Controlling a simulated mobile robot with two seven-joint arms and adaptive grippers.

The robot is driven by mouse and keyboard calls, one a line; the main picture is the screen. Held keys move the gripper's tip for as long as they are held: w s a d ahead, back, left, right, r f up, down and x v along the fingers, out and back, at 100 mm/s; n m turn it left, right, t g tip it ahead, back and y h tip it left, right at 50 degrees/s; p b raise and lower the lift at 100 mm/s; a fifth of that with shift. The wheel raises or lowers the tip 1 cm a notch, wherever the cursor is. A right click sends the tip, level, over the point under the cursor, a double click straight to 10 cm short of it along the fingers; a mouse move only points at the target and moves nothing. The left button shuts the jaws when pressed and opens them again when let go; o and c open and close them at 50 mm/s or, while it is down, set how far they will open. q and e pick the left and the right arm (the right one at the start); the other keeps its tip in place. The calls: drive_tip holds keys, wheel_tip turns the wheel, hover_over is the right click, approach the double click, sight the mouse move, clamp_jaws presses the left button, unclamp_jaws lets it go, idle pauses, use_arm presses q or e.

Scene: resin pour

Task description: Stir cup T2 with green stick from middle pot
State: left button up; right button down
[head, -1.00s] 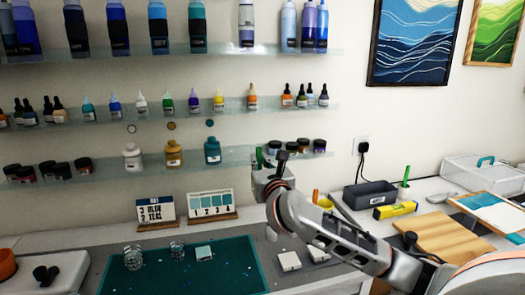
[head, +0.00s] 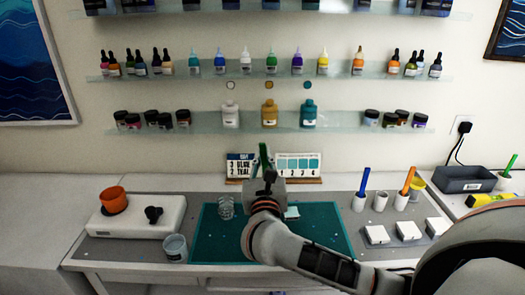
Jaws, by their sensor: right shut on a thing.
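My right gripper (head: 264,178) is shut on a green stick (head: 264,156), which stands up above the jaws over the back of the teal mat (head: 320,245). A clear cup (head: 226,206) stands on the mat just left of the gripper. Another clear cup (head: 175,248) stands off the mat at front left. I cannot read which cup is T2. The middle pot (head: 380,201) is empty, between a pot with a blue stick (head: 364,181) and one with an orange stick (head: 408,180). My left gripper is out of view.
A white device (head: 135,222) with an orange cup (head: 113,199) stands at left. Cards (head: 298,164) stand behind the mat. White square blocks (head: 408,231) lie at right. Shelves of bottles (head: 269,114) hang above. My right arm hides the mat's front right.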

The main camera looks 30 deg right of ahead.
sight(263, 165)
drive_tip(key=shift+s+f+b, duration=0.15)
drive_tip(key=shift+f+b, duration=0.4)
drive_tip(key=shift+f, duration=0.15)
drive_tip(key=shift+s+a+f+b, duration=0.1)
drive_tip(key=shift+a+f+b, duration=0.15)
drive_tip(key=shift+f+b, duration=0.65)
drive_tip(key=shift+w+d+f+b, duration=0.1)
drive_tip(key=shift+d+f+b, duration=0.1)
drive_tip(key=shift+f+b, duration=1.45)
drive_tip(key=shift+w+d+f+b, duration=0.15)
drive_tip(key=shift+f+b, duration=1)
drive_tip(key=shift+f, duration=1)
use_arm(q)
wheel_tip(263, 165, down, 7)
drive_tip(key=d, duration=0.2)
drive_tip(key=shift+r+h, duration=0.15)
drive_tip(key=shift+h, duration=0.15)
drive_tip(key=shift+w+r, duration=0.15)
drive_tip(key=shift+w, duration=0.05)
